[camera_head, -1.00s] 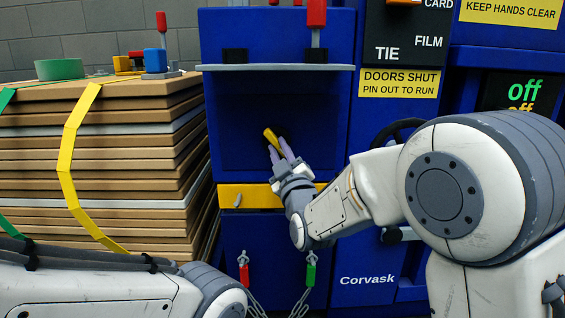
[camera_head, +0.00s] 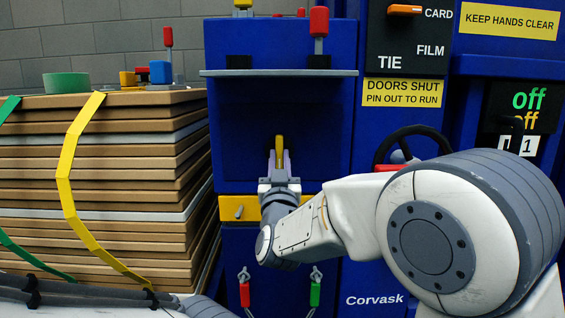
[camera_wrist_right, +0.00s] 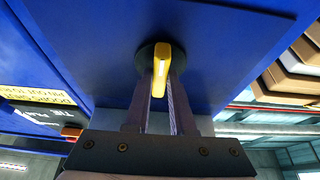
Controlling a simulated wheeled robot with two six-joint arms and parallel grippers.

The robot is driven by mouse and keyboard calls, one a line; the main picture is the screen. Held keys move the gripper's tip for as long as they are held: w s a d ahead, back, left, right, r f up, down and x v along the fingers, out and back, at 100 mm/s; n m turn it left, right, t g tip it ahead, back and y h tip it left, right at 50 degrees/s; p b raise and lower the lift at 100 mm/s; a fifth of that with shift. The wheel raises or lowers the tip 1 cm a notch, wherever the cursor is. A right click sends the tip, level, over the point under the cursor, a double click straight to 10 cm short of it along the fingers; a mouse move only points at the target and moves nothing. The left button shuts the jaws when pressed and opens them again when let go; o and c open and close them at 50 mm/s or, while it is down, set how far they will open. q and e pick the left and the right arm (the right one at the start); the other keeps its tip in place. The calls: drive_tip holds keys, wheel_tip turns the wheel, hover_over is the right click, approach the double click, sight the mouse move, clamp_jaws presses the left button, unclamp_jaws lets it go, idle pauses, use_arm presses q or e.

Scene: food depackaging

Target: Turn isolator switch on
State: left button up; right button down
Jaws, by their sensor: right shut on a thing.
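The isolator switch is a yellow handle (camera_head: 280,148) on the back of a dark blue recess in the machine. In the head view it stands upright. In the right wrist view the yellow handle (camera_wrist_right: 160,70) sits on a dark round base (camera_wrist_right: 144,58). My right gripper (camera_head: 279,162) reaches into the recess and is shut on the handle. Its two fingers (camera_wrist_right: 160,95) lie on either side of the handle in the wrist view. My left gripper is out of view; only part of my left arm shows at the bottom left.
A grey shelf edge (camera_head: 280,73) juts out above the recess, and a yellow bar (camera_head: 240,208) runs below it. A strapped stack of boards (camera_head: 130,150) stands close on the left. A black handwheel (camera_head: 405,132) is on the right. A panel (camera_head: 515,115) reads "off".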

drive_tip(key=shift+r, duration=0.25)
drive_tip(key=c, duration=0.8)
unclamp_jaws()
drive_tip(key=shift+f, duration=0.1)
drive_tip(key=shift+o, duration=0.2)
drive_tip(key=shift+s+f, duration=0.15)
drive_tip(key=shift+s, duration=0.1)
drive_tip(key=p+v, duration=0.3)
drive_tip(key=v, duration=0.7)
drive_tip(key=shift+w+f, duration=0.1)
